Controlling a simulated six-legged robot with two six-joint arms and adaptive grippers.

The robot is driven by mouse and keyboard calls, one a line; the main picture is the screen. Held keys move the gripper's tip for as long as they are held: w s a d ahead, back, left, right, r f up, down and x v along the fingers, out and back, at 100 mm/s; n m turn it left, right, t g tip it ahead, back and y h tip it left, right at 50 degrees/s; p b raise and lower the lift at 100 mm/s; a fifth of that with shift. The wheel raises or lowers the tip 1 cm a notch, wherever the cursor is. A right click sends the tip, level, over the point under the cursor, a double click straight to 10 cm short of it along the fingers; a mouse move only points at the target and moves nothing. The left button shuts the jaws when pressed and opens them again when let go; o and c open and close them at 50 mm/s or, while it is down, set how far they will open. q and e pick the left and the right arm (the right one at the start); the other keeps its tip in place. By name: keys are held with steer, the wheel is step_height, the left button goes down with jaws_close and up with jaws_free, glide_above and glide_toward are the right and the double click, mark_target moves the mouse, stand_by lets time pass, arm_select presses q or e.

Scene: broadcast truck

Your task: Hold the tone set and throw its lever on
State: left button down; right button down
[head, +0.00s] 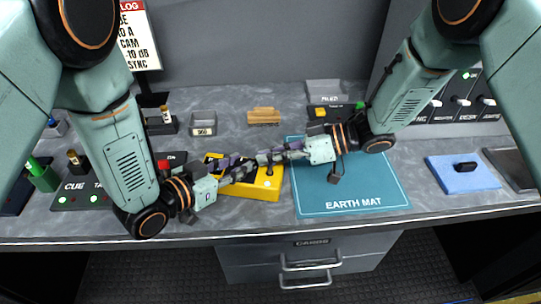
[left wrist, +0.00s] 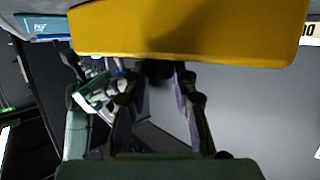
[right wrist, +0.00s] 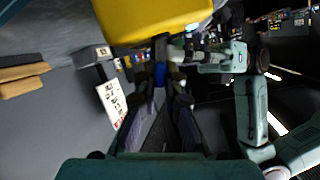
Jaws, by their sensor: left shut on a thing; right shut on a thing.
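The tone set is a yellow box (head: 262,190) with dark parts on top, standing at the front middle of the bench, left of the earth mat. My left gripper (head: 243,167) reaches over it from the left, shut on a dark part of it. The left wrist view shows this dark round part (left wrist: 158,72) between the fingers, against the yellow body (left wrist: 190,30). My right gripper (head: 264,158) comes in from the right, its fingers close together on a thin dark lever (right wrist: 160,45) beside the yellow body (right wrist: 150,18). The fingers hide much of the top and the lever's position.
The blue earth mat (head: 350,200) lies right of the set. A tan block (head: 263,116) and a grey tray (head: 203,124) stand behind. A green-lit cue panel (head: 80,194) is at left, a blue pad (head: 462,174) at right. The bench's front edge is close.

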steer(key=shift+f, duration=0.1)
stand_by(0.4)
steer(key=c, duration=1.4)
jaws_free()
steer(key=shift+d, duration=0.1)
steer(key=v, duration=1.2)
arm_select(q)
steer(key=c, duration=1)
jaws_free()
